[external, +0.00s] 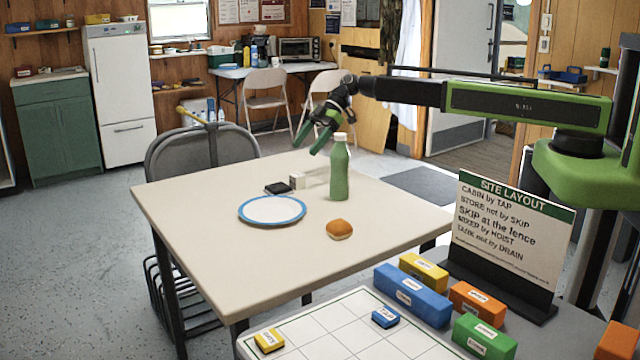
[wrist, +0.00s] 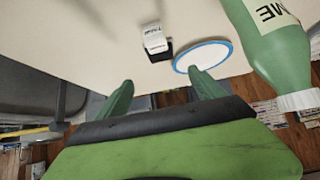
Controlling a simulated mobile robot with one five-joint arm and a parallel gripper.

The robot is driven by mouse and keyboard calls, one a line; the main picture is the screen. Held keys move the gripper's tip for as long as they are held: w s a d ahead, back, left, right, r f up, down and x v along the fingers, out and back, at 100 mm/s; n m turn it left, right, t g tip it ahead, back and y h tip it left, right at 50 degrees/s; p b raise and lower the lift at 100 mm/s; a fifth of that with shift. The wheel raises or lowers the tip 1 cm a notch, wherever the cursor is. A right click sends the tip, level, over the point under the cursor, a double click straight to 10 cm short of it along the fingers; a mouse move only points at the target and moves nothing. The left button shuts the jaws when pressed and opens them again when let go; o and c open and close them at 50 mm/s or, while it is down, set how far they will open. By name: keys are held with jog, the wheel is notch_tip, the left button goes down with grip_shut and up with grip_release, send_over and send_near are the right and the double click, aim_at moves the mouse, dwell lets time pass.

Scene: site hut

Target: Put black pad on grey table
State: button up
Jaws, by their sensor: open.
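The black pad (external: 278,188) lies flat on the cream table, between the plate and a small white block. In the wrist view the black pad (wrist: 167,52) shows only partly, behind the white block. My gripper (external: 311,143) is open and empty, pointing down above the back of the cream table, near the green bottle. Its two green fingers (wrist: 159,90) are spread apart in the wrist view. The grey table (external: 575,335) is at the lower right in the external view and carries a gridded board, blocks and a sign.
A green bottle (external: 340,170) stands upright close to my gripper. A white block (external: 297,181) is beside the pad. A blue-rimmed plate (external: 272,222) and a bun (external: 339,229) lie nearer. The sign (external: 508,230) and colored blocks (external: 411,294) crowd the grey table.

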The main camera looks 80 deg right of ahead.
jog(key=b, duration=0.5)
send_near(279, 186)
jog(key=x, duration=0.2)
jog(key=shift+w+a+f, duration=0.1)
jog(key=shift+w+f, duration=0.15)
jog(key=shift+w, duration=0.1)
jog(key=shift+w+a+f, duration=0.15)
jog(key=shift+w+a, duration=0.1)
jog(key=shift+a, duration=0.05)
jog(key=b+x, duration=0.4)
jog(key=shift+a+f, duration=0.1)
jog(key=shift+f, duration=0.45)
jog(key=shift+w+a+f+b, duration=0.15)
jog(key=shift+a+b, duration=0.05)
jog(key=shift+b, duration=0.1)
jog(key=c, duration=1.3)
jog(key=r+p, duration=0.4)
jog(key=d+r+p, duration=0.1)
jog(key=r+p, duration=0.1)
jog(key=shift+s, duration=0.4)
jog(key=shift+c, duration=0.2)
jog(key=s+d+r+p, duration=0.5)
jog(key=d, duration=0.4)
jog(key=shift+s+r, duration=0.2)
jog(key=shift+s, duration=0.05)
